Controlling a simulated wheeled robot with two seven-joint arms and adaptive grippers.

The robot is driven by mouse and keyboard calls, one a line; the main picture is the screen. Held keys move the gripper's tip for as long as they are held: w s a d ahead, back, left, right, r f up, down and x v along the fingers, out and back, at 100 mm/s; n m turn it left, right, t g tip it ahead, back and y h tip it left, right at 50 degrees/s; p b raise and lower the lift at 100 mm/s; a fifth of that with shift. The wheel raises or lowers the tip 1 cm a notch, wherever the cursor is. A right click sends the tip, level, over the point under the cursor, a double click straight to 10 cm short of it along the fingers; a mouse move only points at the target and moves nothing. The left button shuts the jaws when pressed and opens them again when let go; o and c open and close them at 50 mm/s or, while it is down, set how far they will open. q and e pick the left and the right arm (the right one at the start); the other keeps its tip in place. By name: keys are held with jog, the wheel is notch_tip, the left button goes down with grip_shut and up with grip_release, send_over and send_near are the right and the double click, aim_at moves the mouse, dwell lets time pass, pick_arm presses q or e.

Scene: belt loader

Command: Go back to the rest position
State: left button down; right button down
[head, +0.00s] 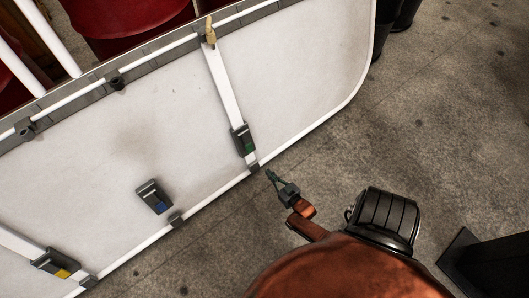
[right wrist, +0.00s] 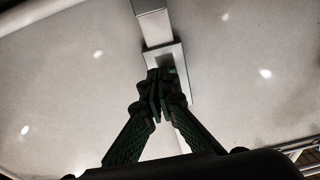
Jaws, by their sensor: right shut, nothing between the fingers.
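My right gripper (head: 271,176) is shut and empty, out over the floor just beyond the lower edge of the white panel (head: 170,110). A dark latch with a green mark (head: 243,140) sits on a white strap up and left of it, apart from the fingers in the head view. In the right wrist view, the shut dark-green fingers (right wrist: 156,92) overlap a pale plate on a strap (right wrist: 155,28); I cannot tell the distance. My left gripper is out of view.
Another dark latch with a blue mark (head: 154,197) and one with a yellow mark (head: 55,264) sit on the panel. Red drums (head: 125,20) stand behind it. Grey concrete floor (head: 440,110) is open at the right, with a dark object (head: 488,262) at the lower right.

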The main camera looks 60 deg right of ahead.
dwell(0.3)
